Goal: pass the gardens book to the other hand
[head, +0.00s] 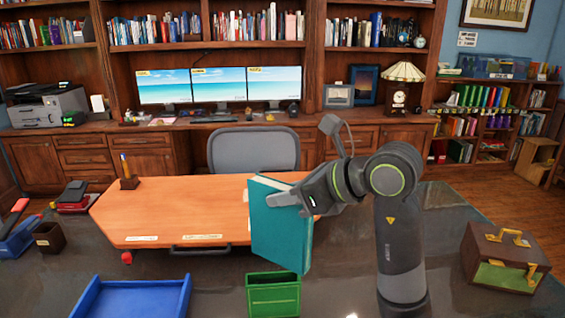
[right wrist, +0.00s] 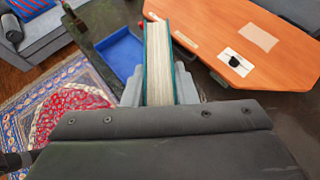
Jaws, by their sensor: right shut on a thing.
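A teal hardcover book (head: 280,232), the only large book near me, is held upright above the desk in the head view; I cannot read a title on it. My right gripper (head: 304,199) is shut on the book from its right side. In the right wrist view the book (right wrist: 159,62) stands between the two fingers of the right gripper (right wrist: 160,92), with its page edges facing the camera. My left gripper is not in the head view.
A green bin (head: 273,297) stands just below the book. A blue tray (head: 130,300) lies at the front left. An orange desk board (head: 170,212) is behind the book. A brown case (head: 505,258) sits at the right. Dark desk top is clear between tray and board.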

